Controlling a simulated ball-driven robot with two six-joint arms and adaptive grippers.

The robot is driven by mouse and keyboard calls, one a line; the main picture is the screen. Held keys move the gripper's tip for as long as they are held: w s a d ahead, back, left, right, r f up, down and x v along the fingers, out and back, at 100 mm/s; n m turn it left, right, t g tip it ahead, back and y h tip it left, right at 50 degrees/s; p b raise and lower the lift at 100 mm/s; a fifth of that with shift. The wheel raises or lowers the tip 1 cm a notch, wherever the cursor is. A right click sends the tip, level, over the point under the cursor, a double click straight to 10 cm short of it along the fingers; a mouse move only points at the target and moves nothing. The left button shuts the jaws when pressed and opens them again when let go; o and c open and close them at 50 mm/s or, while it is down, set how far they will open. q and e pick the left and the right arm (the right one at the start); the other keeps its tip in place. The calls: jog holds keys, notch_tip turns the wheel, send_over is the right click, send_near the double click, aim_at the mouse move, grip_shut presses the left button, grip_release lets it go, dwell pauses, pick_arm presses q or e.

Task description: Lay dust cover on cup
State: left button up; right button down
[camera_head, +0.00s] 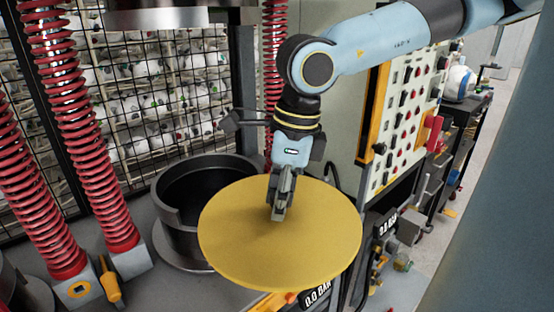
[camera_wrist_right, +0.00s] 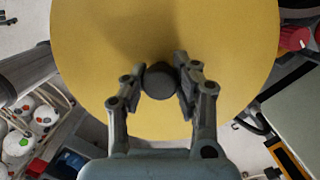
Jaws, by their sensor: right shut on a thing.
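The dust cover (camera_head: 325,235) is a flat yellow disc. My right gripper (camera_head: 279,207) is shut on the dark round knob at its middle and holds it up from above. In the right wrist view the cover (camera_wrist_right: 90,60) fills the upper part, and the two fingers of the gripper (camera_wrist_right: 161,84) are on either side of the knob. The cup (camera_head: 170,195) is a dark, open metal cylinder with a notched wall on the press bed. The cover is in front and to the right of the cup and hides part of its right side. My left gripper is not in view.
Red coil springs (camera_head: 100,200) rise around the press column at left. A yellow-handled tool (camera_head: 110,282) lies near a spring foot. A button panel (camera_head: 412,115) stands at right, and a press ram (camera_head: 155,15) hangs above the cup. A black mesh guard (camera_head: 150,100) closes the back.

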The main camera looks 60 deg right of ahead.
aim_at(244, 192)
jog(key=shift+w+d, duration=0.2)
jog(key=shift+w, duration=0.5)
jog(key=shift+w+d, duration=0.2)
jog(key=shift+w, duration=0.45)
jog(key=w+b, duration=0.1)
jog(key=w, duration=0.1)
jog(key=w+d+b, duration=0.1)
jog(key=w, duration=0.1)
jog(key=w+b, duration=0.2)
jog(key=shift+d+f, duration=0.15)
jog(key=shift+d, duration=0.2)
pick_arm(q)
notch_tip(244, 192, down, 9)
jog(key=b, duration=0.5)
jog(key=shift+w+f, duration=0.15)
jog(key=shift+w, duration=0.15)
pick_arm(e)
jog(key=w+d+f, duration=0.1)
jog(key=w+d, duration=0.1)
jog(key=w, duration=0.6)
jog(key=w+d+f, duration=0.1)
jog(key=w+d, duration=0.2)
jog(key=w, duration=0.5)
jog(key=shift+d+f, duration=0.2)
jog(key=shift+f, duration=0.05)
jog(key=shift+w+a, duration=0.1)
